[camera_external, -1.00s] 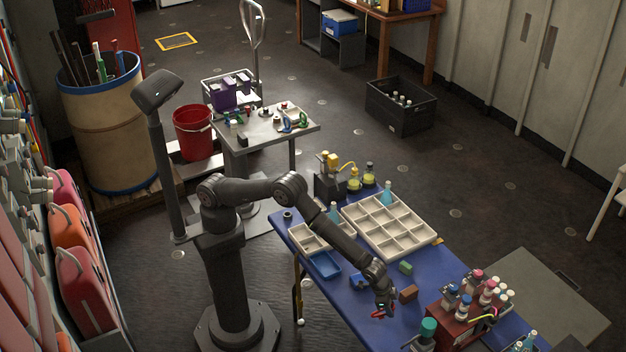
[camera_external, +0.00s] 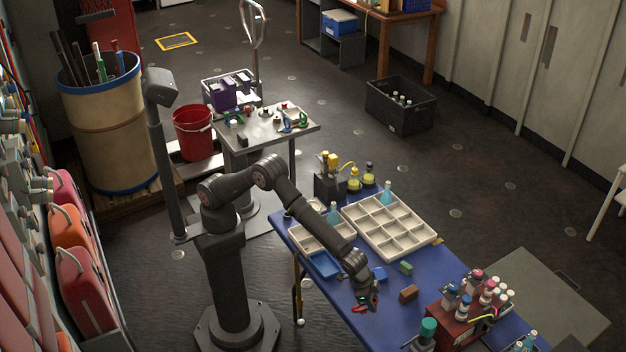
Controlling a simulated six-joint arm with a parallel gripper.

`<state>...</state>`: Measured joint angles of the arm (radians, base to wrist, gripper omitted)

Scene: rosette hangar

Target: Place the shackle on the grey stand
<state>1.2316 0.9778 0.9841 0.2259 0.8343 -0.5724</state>
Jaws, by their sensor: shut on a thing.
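My gripper (camera_external: 364,304) is over the near left edge of the blue table, pointing down. It is shut on a small red thing (camera_external: 359,309), which appears to be the shackle. The fingers hide part of it, so its full shape does not show. A grey stand (camera_external: 256,140) with a flat square top is at the back, behind my arm and well away from the gripper. Several small coloured parts lie on its top, including green and blue curved pieces (camera_external: 291,124) at its right corner.
The blue table (camera_external: 385,328) carries a divided cream tray (camera_external: 388,226), a blue tray (camera_external: 324,264), small blocks (camera_external: 408,293) and a red bottle rack (camera_external: 462,318). Bottles and a yellow-topped device (camera_external: 331,170) stand at its far end. A red bucket (camera_external: 192,132) is left of the stand.

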